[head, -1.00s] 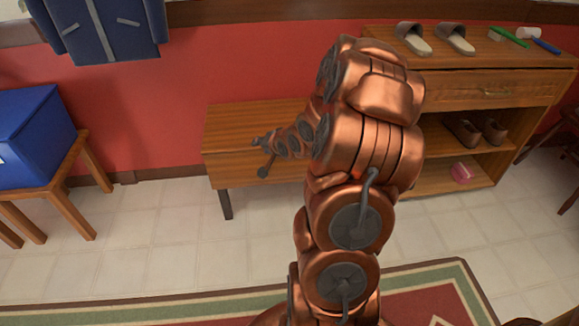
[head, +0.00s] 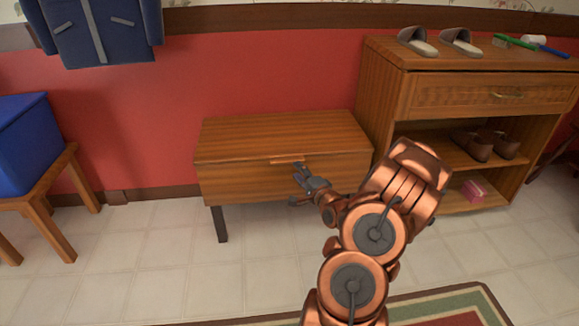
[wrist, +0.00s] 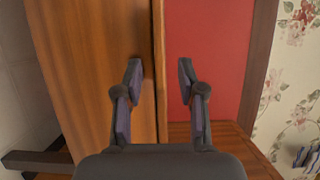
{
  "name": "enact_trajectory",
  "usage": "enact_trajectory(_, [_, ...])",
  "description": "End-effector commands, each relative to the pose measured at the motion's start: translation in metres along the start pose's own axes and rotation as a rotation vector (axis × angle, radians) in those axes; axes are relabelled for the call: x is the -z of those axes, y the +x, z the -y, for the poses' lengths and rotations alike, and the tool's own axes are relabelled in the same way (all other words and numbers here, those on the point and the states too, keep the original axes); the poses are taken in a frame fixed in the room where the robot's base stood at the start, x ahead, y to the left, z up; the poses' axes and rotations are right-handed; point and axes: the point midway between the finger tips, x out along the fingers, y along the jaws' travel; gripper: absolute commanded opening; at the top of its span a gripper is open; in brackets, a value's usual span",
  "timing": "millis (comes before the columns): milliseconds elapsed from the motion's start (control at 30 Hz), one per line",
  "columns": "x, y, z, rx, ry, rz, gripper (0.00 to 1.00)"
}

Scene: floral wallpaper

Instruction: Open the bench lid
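The wooden bench (head: 235,184) stands against the red wall in the middle of the head view. Its lid (head: 285,130) lies flat and closed, with a small lighter lip (head: 287,161) at the middle of the front edge. My gripper (head: 296,186) is open and empty in front of the bench, close to this lip. In the wrist view the two fingers of my gripper (wrist: 160,72) are spread apart, with the wooden edge of the bench (wrist: 159,85) between them. I cannot tell whether either finger touches it.
A wooden shoe cabinet (head: 390,95) with slippers on top adjoins the bench on the right. A blue box (head: 25,145) sits on a small wooden stool (head: 62,170) at the left. A blue jacket (head: 95,30) hangs above. The tiled floor in front is clear, with a rug nearer me.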

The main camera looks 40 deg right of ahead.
Motion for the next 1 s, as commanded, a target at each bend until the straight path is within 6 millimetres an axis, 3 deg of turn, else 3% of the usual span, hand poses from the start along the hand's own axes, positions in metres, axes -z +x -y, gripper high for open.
enact_trajectory(500, [-0.002,0.056,-0.002,-0.001,-0.002,0.002,0.4])
enact_trajectory(1000, [0.0,0.066,-0.001,-0.003,-0.001,-0.001,0.4])
